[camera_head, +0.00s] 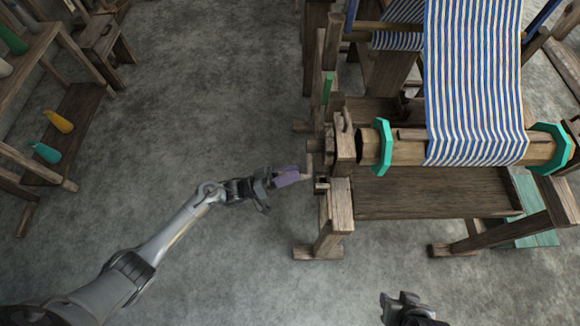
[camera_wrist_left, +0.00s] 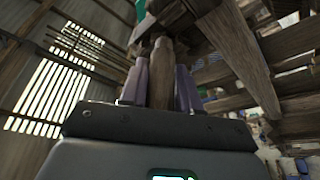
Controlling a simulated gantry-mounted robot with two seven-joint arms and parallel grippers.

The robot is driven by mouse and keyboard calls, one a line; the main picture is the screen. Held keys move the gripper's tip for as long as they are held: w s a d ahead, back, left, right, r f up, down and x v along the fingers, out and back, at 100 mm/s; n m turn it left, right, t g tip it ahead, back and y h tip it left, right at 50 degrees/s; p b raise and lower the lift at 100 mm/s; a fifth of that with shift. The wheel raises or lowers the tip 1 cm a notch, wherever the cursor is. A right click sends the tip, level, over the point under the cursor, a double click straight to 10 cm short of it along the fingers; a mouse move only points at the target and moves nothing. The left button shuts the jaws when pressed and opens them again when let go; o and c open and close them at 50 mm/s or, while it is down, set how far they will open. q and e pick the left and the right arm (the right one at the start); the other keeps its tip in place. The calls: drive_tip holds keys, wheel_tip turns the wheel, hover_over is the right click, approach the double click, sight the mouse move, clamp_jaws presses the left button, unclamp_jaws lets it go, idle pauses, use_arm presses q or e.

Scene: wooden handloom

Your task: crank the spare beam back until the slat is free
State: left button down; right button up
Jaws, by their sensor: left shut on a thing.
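My left gripper (camera_head: 292,177), with purple fingers, is at the left side of the loom in the head view. In the left wrist view its two fingers close around a brown wooden handle (camera_wrist_left: 161,75), one on each side. A wooden beam (camera_head: 395,151) with teal end flanges lies across the loom front, with blue-and-white striped cloth over it. A darker narrow strip, perhaps the slat (camera_head: 411,134), lies along its top left of the cloth; whether it is held there I cannot tell. My right gripper (camera_head: 405,307) is at the bottom edge, its jaws unclear.
The loom's wooden front post (camera_head: 338,205) stands just right of my left gripper. A wooden tray-like board (camera_head: 430,193) lies under the beam. The grey floor between is clear.

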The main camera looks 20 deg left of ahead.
use_arm(q)
drive_tip(key=shift+r, duration=0.15)
drive_tip(key=c, duration=0.9)
unclamp_jaws()
drive_tip(key=v, duration=1.1)
drive_tip(key=shift+d, duration=0.15)
